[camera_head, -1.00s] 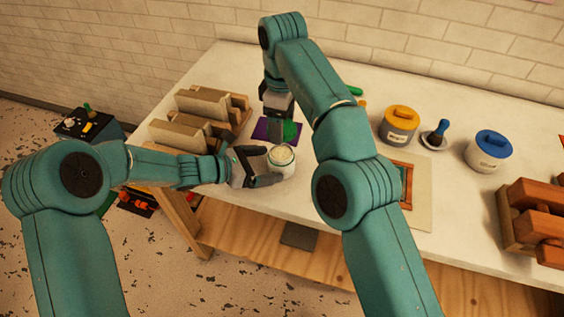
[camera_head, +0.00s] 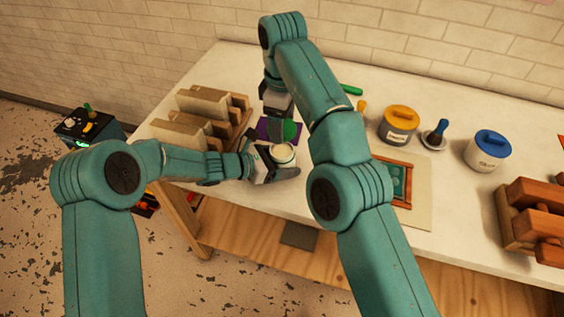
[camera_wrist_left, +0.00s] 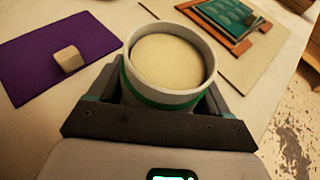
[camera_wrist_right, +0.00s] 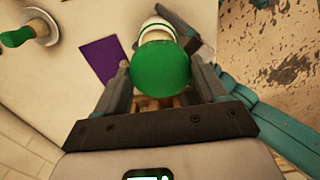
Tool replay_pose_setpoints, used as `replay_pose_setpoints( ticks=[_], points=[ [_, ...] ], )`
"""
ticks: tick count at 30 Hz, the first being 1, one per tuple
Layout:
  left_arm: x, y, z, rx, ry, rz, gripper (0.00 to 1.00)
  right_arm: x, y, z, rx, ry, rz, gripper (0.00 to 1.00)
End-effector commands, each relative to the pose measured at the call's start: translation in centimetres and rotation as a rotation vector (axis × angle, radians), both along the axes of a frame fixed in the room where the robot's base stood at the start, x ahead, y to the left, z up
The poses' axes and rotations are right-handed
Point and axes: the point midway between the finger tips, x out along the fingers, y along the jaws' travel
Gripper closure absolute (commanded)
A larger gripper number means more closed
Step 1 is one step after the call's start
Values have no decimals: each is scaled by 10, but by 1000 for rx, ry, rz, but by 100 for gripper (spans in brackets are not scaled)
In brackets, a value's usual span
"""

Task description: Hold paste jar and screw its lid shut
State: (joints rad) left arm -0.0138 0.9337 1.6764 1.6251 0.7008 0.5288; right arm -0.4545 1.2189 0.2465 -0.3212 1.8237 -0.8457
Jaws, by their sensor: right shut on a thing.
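The open paste jar (camera_head: 281,155), white with a green band and full of cream paste, stands upright near the table's front edge. It fills the left wrist view (camera_wrist_left: 165,98). My left gripper (camera_head: 275,165) has its spread fingers on either side of the jar; firm contact is not clear. My right gripper (camera_wrist_right: 165,85) is shut on the green lid (camera_wrist_right: 160,68), holding it behind the jar and above the purple mat (camera_head: 264,127). In the right wrist view, the jar (camera_wrist_right: 158,26) is partly hidden beyond the lid.
Wooden blocks (camera_head: 203,103) stand to the left. A yellow-lidded jar (camera_head: 398,125), a blue-handled tool on a dish (camera_head: 436,135) and a blue-lidded jar (camera_head: 487,152) are to the right. A small pale block (camera_wrist_left: 68,58) sits on the mat. A framed screen (camera_head: 395,182) lies nearby.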

Motion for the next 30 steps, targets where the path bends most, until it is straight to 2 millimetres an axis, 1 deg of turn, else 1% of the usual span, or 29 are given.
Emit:
replay_pose_setpoints(
  ticks=[4,11,15,18,30],
  points=[
    [-1,1,-3,4,6,1,76,1,0,-5,-2,1,1,62],
    [-1,1,-4,3,7,1,76,2,-1,-23,-1,-1,0,62],
    [-1,0,-4,4,8,1,76,3,0,-42,-1,-1,0,62],
    [-1,0,-4,4,8,0,76,4,0,-49,0,-3,0,62],
    [-2,0,-5,4,9,0,76,4,0,-50,1,-4,0,62]
  ],
)
